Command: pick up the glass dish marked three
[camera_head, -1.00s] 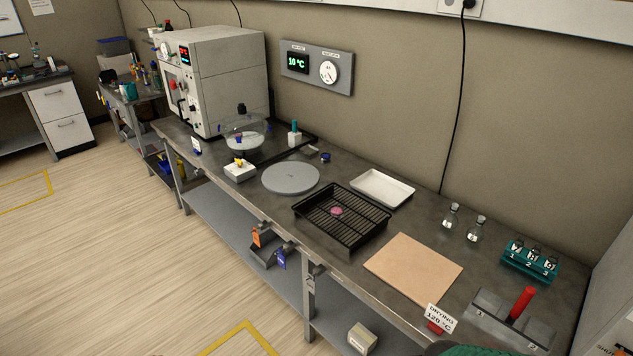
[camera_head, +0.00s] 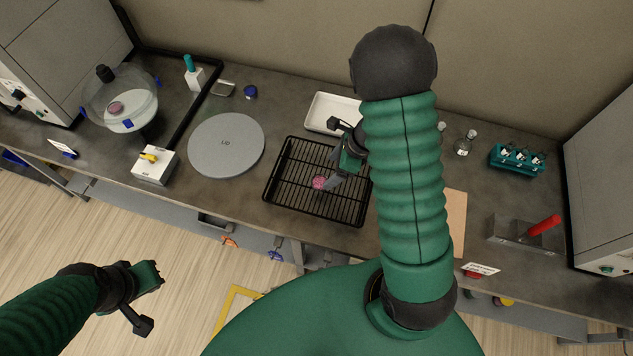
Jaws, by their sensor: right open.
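A small round pink thing (camera_head: 319,182) lies on the black wire rack tray (camera_head: 286,168); I cannot make out glass or a mark on it. Another pink thing (camera_head: 116,107) shows inside the clear domed vessel (camera_head: 128,88). My left gripper (camera_head: 145,290) is over the floor, its jaw opening unclear.
A grey block with a red handle (camera_head: 542,227) is at the right. My right arm covers part of the tan board (camera_head: 457,220).

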